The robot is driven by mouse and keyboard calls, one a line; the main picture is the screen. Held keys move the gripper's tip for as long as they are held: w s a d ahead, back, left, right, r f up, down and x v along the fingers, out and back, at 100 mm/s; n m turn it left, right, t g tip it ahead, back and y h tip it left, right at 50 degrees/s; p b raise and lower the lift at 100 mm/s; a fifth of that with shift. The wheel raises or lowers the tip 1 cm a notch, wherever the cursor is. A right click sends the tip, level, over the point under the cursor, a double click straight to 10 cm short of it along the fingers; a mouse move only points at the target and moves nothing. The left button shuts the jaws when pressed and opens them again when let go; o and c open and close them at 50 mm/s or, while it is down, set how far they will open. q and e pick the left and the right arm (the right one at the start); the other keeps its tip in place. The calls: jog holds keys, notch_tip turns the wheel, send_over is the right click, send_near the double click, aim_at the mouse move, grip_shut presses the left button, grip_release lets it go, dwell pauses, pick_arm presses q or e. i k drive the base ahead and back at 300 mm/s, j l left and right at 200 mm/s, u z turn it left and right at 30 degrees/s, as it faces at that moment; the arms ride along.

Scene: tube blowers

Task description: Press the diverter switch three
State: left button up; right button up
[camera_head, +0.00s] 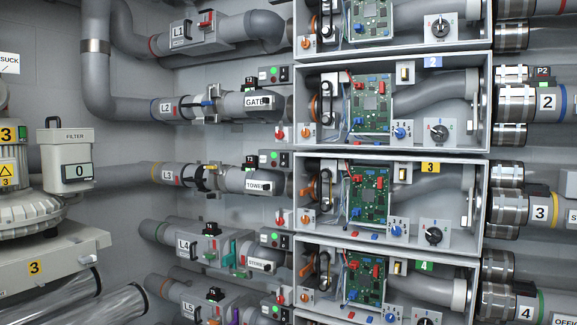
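Inside are a green circuit board (368,195), a small white rocker-like switch (402,173), a blue knob (396,230) and a black rotary knob (433,235). A small dark panel with green and red buttons (273,159) sits to its left, by the pipe labelled L3 (172,175). A red knob (281,216) is below it. I cannot tell which of these is diverter switch three. Neither of my grippers is in view.
Similar cabinets lie above, with a "2" label (432,62), and below, with a "4" label (424,266). Grey pipes run along the wall; the space before the cabinets looks clear.

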aim_at(284, 157)
jog(key=i+l+u, duration=0.35)
jog(key=i+l, duration=0.3)
jog(key=i, duration=0.15)
jog(key=i+l+u, duration=0.35)
jog(key=i+l, duration=0.4)
jog(key=l, duration=0.1)
